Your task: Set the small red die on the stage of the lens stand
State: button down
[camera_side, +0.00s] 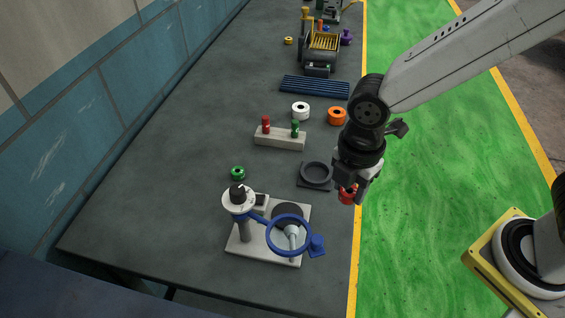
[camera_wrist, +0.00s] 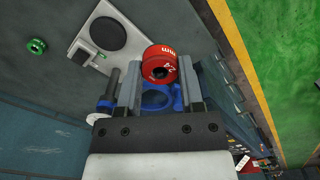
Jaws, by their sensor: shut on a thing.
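The small red die (camera_side: 347,197) is a short round piece with white markings. It sits between the fingers of my gripper (camera_side: 354,184), held above the right edge of the bench. In the wrist view the die (camera_wrist: 160,64) shows at the fingertips, its face toward the camera. The lens stand (camera_side: 262,247) is at the near end of the bench, left of and nearer than my gripper. It has a white base, a grey post and a blue lens ring (camera_side: 270,231). Its dark round stage (camera_side: 287,212) looks empty, partly behind the ring; the stage (camera_wrist: 108,33) is clearer in the wrist view.
A black square holder with a ring (camera_side: 316,175) lies just left of my gripper. A green ring (camera_side: 238,173) lies behind the stand. Further back are a block with red and green pegs (camera_side: 280,139), a white roll (camera_side: 300,111) and an orange ring (camera_side: 337,116). The bench's left side is clear.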

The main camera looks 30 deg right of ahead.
jog(key=s, duration=0.2)
jog(key=shift+s, duration=0.35)
jog(key=w+a+f, duration=0.1)
jog(key=w+f, duration=0.1)
jog(key=w, duration=0.1)
jog(key=w+a+f, duration=0.2)
jog(key=w+f, duration=0.1)
jog(key=w, duration=0.1)
jog(key=w+a+f, duration=0.2)
jog(key=w+f, duration=0.1)
jog(key=w, duration=0.1)
jog(key=shift+w+a, duration=0.1)
jog(key=shift+a, duration=0.05)
jog(key=shift+w+a+f, duration=0.25)
jog(key=shift+w+f, duration=0.25)
jog(key=shift+f, duration=0.1)
jog(key=shift+w+a+f, duration=0.15)
jog(key=shift+w+f, duration=0.1)
jog(key=shift+f, duration=1.6)
